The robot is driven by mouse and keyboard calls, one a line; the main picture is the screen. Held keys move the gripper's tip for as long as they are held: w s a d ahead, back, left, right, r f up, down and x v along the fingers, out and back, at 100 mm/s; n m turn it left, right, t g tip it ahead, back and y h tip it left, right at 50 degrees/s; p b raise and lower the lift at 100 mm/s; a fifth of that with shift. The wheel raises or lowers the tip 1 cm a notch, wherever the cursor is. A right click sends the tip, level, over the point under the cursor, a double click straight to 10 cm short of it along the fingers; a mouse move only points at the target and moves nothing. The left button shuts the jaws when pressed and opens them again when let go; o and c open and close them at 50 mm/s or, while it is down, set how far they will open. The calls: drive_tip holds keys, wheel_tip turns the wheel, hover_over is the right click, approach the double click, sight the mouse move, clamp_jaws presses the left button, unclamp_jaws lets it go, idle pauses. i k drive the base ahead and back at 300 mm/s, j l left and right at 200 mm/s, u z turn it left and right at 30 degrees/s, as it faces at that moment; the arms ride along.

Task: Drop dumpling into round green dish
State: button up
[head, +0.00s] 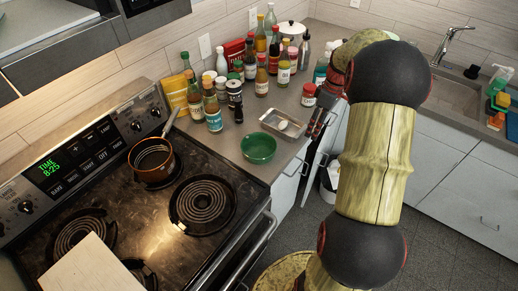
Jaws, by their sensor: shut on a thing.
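The round green dish (258,147) stands upright on the counter just right of the stove. It looks empty. My gripper (314,132) hangs low at the counter's front edge, to the right of the dish and apart from it. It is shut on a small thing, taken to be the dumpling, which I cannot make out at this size. A shallow metal tray (299,131) lies between the dish and my gripper. It has a pale patch inside that I cannot identify.
Many bottles and jars crowd the counter behind the dish, including a teal-labelled bottle (213,113) and a red-lidded jar (309,95). The coil stove (130,225) is at left, with a copper-coloured pot (152,172) and a pale board (88,268). The space above the dish is clear.

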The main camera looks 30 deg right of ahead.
sight(263, 149)
drive_tip(key=i+l+u, duration=0.15)
drive_tip(key=l+u, duration=0.15)
drive_tip(key=u, duration=0.2)
drive_tip(key=l+u, duration=0.3)
drive_tip(key=u, duration=0.15)
drive_tip(key=i, duration=0.05)
